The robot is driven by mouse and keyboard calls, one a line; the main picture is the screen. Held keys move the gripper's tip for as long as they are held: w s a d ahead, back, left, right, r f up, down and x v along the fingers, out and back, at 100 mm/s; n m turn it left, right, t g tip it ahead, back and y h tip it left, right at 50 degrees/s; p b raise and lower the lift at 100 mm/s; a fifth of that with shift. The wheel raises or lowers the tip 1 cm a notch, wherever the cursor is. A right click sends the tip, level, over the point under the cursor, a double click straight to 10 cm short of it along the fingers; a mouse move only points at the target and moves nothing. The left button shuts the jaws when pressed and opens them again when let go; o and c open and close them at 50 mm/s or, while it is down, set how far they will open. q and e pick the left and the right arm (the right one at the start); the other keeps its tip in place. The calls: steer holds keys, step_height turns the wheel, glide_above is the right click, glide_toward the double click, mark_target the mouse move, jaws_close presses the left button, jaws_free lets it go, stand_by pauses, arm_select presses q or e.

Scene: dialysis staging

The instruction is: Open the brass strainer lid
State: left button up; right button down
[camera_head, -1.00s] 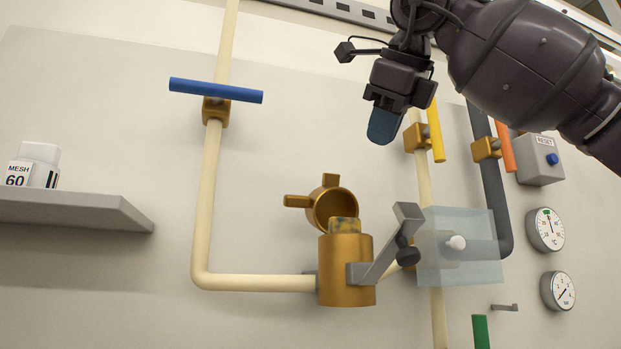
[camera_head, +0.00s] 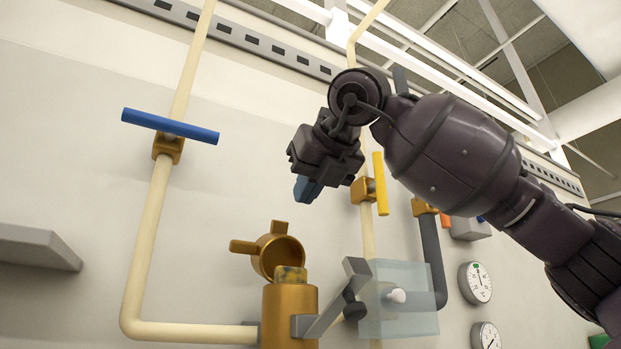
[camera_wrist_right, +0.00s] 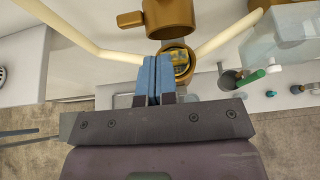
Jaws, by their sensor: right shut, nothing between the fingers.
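The brass strainer body (camera_head: 290,318) is fixed to the wall pipe. Its round brass lid (camera_head: 279,256) with side tabs stands tilted up and back, away from the mouth. A mottled insert (camera_head: 291,275) shows at the open mouth. In the right wrist view, the lid (camera_wrist_right: 170,18) is at the top and the insert (camera_wrist_right: 181,62) sits inside the open body. My right gripper (camera_head: 308,189) is shut and empty, above and slightly right of the lid, apart from it. Its blue fingertips (camera_wrist_right: 152,80) are together in the wrist view. My left gripper is not in view.
A grey lever (camera_head: 338,300) and a clear box (camera_head: 402,318) stand right of the body. A blue-handled valve (camera_head: 170,127) is upper left, a yellow-handled valve (camera_head: 380,184) right of the gripper. Gauges (camera_head: 475,282) are at right, a grey shelf (camera_head: 38,247) at left.

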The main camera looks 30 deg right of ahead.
mark_target(274, 227)
steer(key=x, duration=0.6)
steer(key=shift+w, duration=0.1)
steer(key=shift+w+r+p, duration=0.25)
steer(key=shift+w+p, duration=0.05)
steer(key=shift+w, duration=0.25)
steer(key=shift+w+r+p, duration=0.25)
steer(key=shift+w, duration=0.25)
steer(key=shift+w+a+r, duration=0.1)
steer(key=shift+w+r, duration=0.1)
steer(key=shift+w, duration=0.6)
